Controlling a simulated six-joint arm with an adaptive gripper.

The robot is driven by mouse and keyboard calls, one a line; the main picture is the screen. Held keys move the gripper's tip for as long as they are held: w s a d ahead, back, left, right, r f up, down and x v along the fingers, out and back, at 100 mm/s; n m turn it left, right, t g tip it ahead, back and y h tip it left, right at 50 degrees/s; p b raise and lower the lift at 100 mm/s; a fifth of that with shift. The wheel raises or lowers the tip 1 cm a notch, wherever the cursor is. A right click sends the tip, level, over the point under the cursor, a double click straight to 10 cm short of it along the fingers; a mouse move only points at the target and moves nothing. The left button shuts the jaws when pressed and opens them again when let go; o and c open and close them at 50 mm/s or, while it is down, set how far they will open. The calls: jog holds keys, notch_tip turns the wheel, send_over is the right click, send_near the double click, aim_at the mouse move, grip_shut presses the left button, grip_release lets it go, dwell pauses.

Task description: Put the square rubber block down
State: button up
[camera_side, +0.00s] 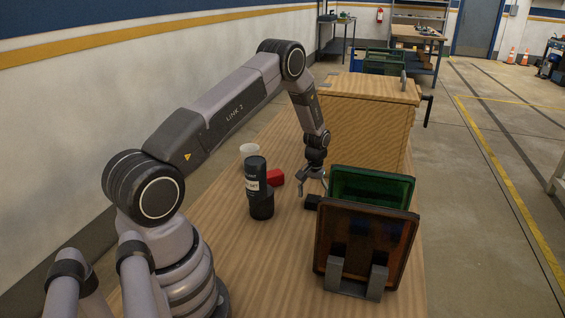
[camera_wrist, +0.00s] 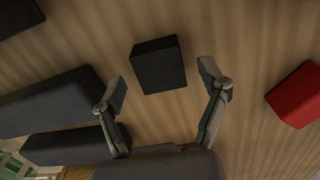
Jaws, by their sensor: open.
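The square rubber block (camera_wrist: 158,65) is black and lies on the wooden table. In the wrist view it sits just beyond and between the two fingertips of my gripper (camera_wrist: 163,85), with bare table showing on both sides of it. My gripper is open, and neither finger touches the block. In the side view the block (camera_side: 312,202) is a small dark shape beside the green panel, with my gripper (camera_side: 313,187) low just above it. The panel hides part of that area, so the exact gap cannot be told there.
A green panel (camera_side: 372,185) and a brown panel (camera_side: 365,240) stand in a rack close on the right. A wooden box (camera_side: 362,125) stands behind.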

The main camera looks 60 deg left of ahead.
notch_tip(320, 180, up, 10)
notch_tip(320, 180, up, 7)
send_over(313, 198)
jog(key=d, duration=0.3)
jog(key=s+d+r+m+t, duration=0.1)
jog(key=s+d+r+m, duration=0.2)
jog(key=r, duration=0.4)
jog(key=s+d+r+t, duration=0.1)
jog(key=s+d+r, duration=0.2)
jog(key=d+r, duration=0.3)
jog(key=s+d+r+m+t, duration=0.25)
jog(key=s+d+r, duration=0.25)
jog(key=s+r, duration=0.5)
jog(key=s+d+f+m+t, duration=0.1)
jog(key=s+d+m, duration=0.2)
jog(key=s, duration=1)
jog(key=shift+s+d, duration=0.4)
jog(key=shift+d, duration=0.1)
jog(key=shift+m, duration=0.25)
